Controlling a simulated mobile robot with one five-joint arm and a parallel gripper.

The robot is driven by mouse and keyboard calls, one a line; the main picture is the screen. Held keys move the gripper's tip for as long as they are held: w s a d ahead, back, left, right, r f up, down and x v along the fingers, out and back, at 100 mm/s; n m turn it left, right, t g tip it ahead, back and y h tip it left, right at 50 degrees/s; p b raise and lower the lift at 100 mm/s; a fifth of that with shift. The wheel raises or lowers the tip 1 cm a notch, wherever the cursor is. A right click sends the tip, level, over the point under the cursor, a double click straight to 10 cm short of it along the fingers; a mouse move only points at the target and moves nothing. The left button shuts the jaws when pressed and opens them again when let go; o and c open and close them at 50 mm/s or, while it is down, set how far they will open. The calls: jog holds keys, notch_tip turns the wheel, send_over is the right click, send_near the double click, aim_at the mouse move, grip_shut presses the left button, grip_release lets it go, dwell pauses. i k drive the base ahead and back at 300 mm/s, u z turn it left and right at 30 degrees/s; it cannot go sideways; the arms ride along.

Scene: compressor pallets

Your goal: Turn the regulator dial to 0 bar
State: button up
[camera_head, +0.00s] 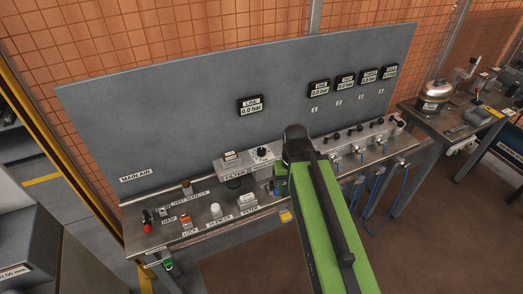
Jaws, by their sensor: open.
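A black round knob (262,152), which may be the regulator dial, sits on top of a grey box (240,165) on the bench, just left of my arm. Its setting is too small to read. My green arm reaches up from the bottom of the view, and its black upper part stands close to the right of the box. My gripper is not visible; the arm seems to hide it. The line display (252,107) on the grey panel seems to read 0.0 bar.
The grey back panel (170,110) stands behind the metal bench (190,245). A red-handled valve (147,222), a white cap (215,210) and a white block (247,202) stand at left. A manifold with small knobs (360,135) and blue hoses (378,195) is at right.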

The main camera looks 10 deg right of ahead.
aim_at(260, 151)
jog(key=u, duration=1.65)
jog(key=i, duration=0.35)
jog(key=u, duration=0.6)
jog(key=k, duration=0.75)
jog(key=z, duration=0.1)
jog(key=i, duration=0.75)
jog(key=u, duration=0.1)
